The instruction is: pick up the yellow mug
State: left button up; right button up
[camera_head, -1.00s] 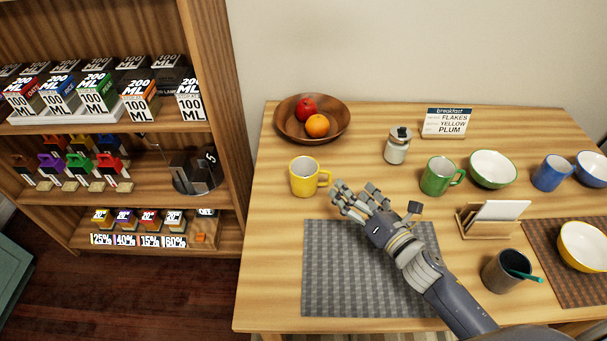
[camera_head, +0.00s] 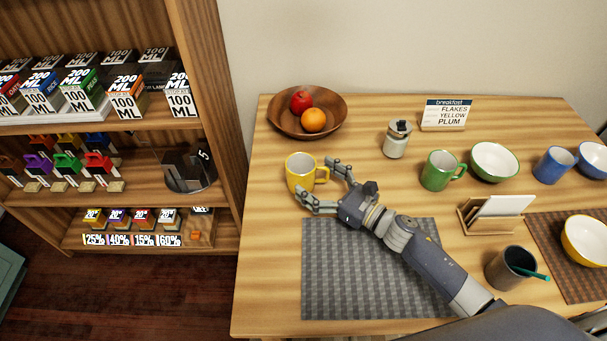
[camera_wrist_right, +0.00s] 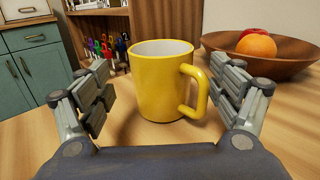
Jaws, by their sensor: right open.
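In the right wrist view the mug (camera_wrist_right: 160,82) stands between the two spread fingers of my right gripper (camera_wrist_right: 164,98), with visible room on both sides. Its handle points toward the right finger there. My left gripper is not in view.
A wooden bowl (camera_head: 335,122) with an apple and an orange lies behind the mug. A grey jar (camera_head: 396,142) and green mug (camera_head: 436,172) stand to the right. The grey placemat (camera_head: 335,280) lies under my right arm. A shelf (camera_head: 215,100) stands left of the table.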

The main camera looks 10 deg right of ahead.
aim_at(312, 177)
jog(key=p+x, duration=0.1)
jog(key=x, duration=0.3)
jog(key=shift+w+a+f, duration=0.2)
jog(key=shift+w, duration=0.15)
jog(key=shift+c, duration=0.6)
jog(key=c, duration=1.2)
